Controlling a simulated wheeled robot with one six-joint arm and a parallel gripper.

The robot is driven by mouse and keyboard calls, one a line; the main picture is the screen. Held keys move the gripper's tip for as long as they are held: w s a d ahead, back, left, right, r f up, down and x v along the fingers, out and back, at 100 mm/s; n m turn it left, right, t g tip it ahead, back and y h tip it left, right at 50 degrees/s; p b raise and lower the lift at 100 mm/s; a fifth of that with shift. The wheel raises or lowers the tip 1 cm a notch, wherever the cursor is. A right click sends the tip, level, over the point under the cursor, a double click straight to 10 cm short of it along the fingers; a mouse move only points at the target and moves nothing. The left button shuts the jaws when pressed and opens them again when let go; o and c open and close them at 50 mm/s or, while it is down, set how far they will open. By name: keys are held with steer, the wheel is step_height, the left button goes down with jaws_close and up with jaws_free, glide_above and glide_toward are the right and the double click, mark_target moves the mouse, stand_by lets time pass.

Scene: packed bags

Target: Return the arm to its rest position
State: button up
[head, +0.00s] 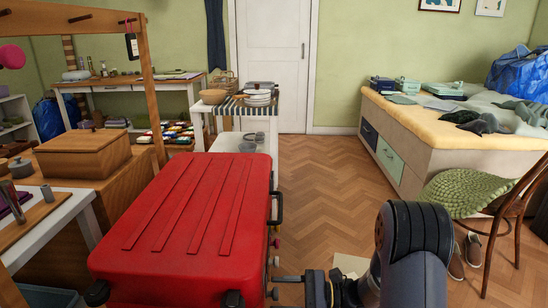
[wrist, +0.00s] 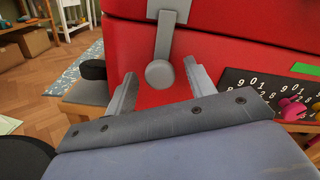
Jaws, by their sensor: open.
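My gripper (head: 276,286) is low at the right side of a large red suitcase (head: 195,215). In the wrist view my gripper (wrist: 159,70) has its two fingers spread apart, facing the red side wall of the suitcase (wrist: 245,40). A grey latch lever (wrist: 164,45) with a round end hangs on that wall between the fingers. A gap seems to show between lever and fingers; I cannot tell if they touch. My arm (head: 415,250) reaches in from the lower right of the head view.
A black number panel (wrist: 262,90) with pink knobs (wrist: 292,108) is right of the fingers. A wooden frame post (head: 150,90) rises left of the suitcase. A chair with a green cushion (head: 466,193) and a bed (head: 400,130) stand right. Parquet floor (head: 325,190) is open between.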

steer(key=shift+d+m+p, duration=0.55)
steer(key=shift+m+p, duration=0.2)
steer(key=shift+m, duration=0.5)
steer(key=shift+d+m+p, duration=0.5)
steer(key=shift+m+p, duration=0.2)
steer(key=shift+m, duration=0.55)
